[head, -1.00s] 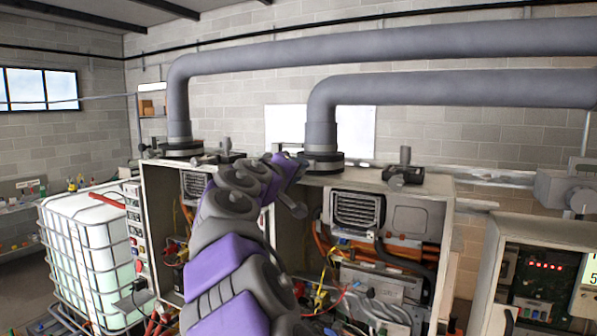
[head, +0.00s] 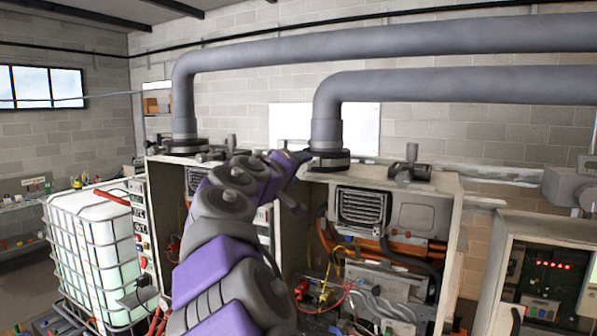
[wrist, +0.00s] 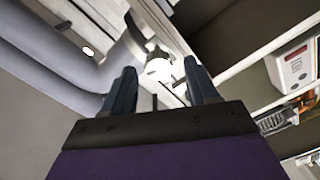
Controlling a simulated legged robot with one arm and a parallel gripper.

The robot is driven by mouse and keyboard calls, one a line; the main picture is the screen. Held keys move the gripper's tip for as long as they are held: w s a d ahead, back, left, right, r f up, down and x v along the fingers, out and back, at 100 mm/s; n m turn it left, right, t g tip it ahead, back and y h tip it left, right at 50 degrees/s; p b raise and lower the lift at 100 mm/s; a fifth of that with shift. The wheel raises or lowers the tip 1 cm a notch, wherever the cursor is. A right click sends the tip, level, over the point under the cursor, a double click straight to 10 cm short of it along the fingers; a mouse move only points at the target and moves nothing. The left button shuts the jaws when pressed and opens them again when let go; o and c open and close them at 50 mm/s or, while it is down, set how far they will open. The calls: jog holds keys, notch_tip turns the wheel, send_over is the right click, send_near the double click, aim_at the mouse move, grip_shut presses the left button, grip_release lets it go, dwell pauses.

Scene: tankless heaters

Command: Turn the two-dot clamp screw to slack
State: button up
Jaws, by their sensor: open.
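A dark clamp collar (head: 328,158) rings the foot of the right grey pipe on the middle heater cabinet. A similar collar (head: 185,146) rings the left pipe's foot. I cannot make out dots or a clamp screw in the head view. My gripper (head: 290,157) is just left of the right collar, at about its height. In the wrist view my gripper (wrist: 159,66) is open, its two dark fingers apart. A bright white round patch shows between the fingertips, with a dark curved part (wrist: 143,38) beyond it. I cannot tell whether the fingers touch anything.
The open heater cabinet (head: 452,215) has wiring and copper pipes inside. Grey pipes (head: 440,88) run overhead. A caged white tank (head: 95,245) stands left, a control box (head: 545,265) right.

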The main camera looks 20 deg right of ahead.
jog(key=b+v, duration=0.3)
jog(key=v, duration=1.2)
jog(key=shift+a, duration=0.45)
